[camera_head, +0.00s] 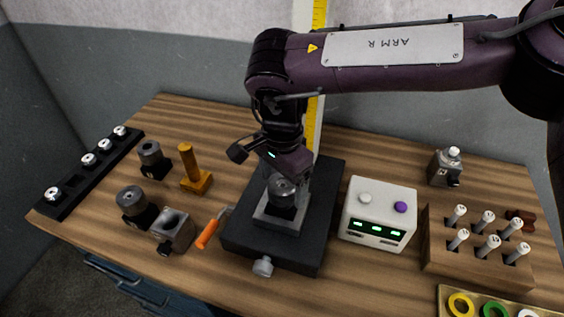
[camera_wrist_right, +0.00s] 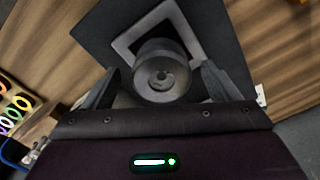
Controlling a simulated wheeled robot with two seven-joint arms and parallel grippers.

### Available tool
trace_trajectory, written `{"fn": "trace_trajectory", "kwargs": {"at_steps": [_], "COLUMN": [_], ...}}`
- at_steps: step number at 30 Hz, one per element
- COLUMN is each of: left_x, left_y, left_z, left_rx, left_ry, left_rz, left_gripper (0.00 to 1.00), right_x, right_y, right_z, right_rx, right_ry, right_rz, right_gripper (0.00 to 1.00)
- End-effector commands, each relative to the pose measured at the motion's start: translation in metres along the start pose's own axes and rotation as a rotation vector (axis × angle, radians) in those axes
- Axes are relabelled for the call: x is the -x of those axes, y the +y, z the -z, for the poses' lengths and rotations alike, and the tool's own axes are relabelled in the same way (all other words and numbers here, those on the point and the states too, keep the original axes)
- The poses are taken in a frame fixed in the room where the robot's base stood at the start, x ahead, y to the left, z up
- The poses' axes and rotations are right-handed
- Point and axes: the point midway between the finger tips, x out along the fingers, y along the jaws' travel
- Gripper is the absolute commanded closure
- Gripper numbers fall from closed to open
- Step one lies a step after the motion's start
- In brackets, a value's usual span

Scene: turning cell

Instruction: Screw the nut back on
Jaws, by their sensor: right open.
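My right gripper (camera_head: 284,178) is above the fixture, pointing down. In the right wrist view its two fingers (camera_wrist_right: 160,82) stand apart, one on each side of the round part, with gaps visible. The thread under the part is hidden. My left gripper is not in view.
A white box with buttons and green lights (camera_head: 379,212) stands right of the base plate. A wooden rack of several white-topped pegs (camera_head: 478,262) is farther right. An orange-handled tool (camera_head: 208,233), grey blocks and a brass post (camera_head: 190,165) are at left.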

Motion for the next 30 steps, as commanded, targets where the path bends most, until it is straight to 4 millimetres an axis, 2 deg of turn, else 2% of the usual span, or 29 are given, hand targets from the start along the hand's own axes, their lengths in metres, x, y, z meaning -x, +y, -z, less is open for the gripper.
{"fn": "trace_trajectory", "kwargs": {"at_steps": [6, 14, 25, 30], "left_x": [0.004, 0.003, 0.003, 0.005], "left_y": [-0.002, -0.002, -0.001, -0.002], "left_z": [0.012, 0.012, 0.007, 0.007], "left_rx": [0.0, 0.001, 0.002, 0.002], "left_ry": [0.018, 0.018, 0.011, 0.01], "left_rz": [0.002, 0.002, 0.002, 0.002], "left_gripper": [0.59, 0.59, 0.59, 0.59], "right_x": [-0.014, -0.015, -0.015, -0.014], "right_y": [0.0, 0.0, 0.0, 0.0], "right_z": [-0.001, -0.001, -0.001, -0.001], "right_rx": [0.0, 0.0, -0.001, -0.069], "right_ry": [0.0, -0.001, -0.001, -0.003], "right_rz": [0.001, 0.001, 0.001, 0.001], "right_gripper": [0.18, 0.2, 0.68, 0.7]}}
